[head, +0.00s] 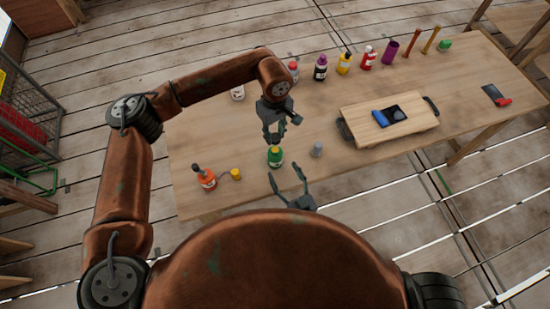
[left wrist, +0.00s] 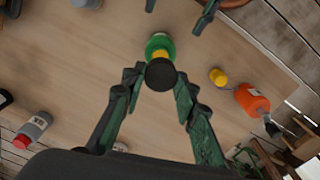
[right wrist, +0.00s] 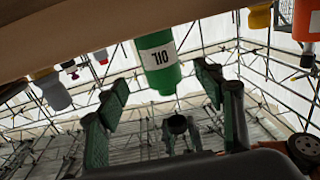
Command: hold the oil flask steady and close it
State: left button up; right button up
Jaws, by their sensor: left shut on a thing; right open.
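The oil flask (head: 275,157) is a green bottle with a white label and a yellow neck, standing upright near the table's front edge. In the right wrist view the flask (right wrist: 158,62) appears upside down, its label reading OIL. My left gripper (head: 272,138) is above the flask, shut on a round black cap (left wrist: 160,74). In the left wrist view the cap overlaps the yellow neck; I cannot tell whether they touch. My right gripper (head: 287,172) is open and empty, in front of the flask, its fingers pointing at it; it also shows in the left wrist view (left wrist: 178,10).
An orange bottle (head: 205,179) and a small yellow piece (head: 235,174) stand left of the flask. A grey piece (head: 317,150) stands close on its right. A wooden board (head: 390,133) lies farther right. Several bottles line the back edge, including a red one (head: 368,59).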

aim_at(278, 163)
jog(key=x, duration=0.8)
jog(key=shift+c, duration=0.3)
grip_shut()
dwell(0.4)
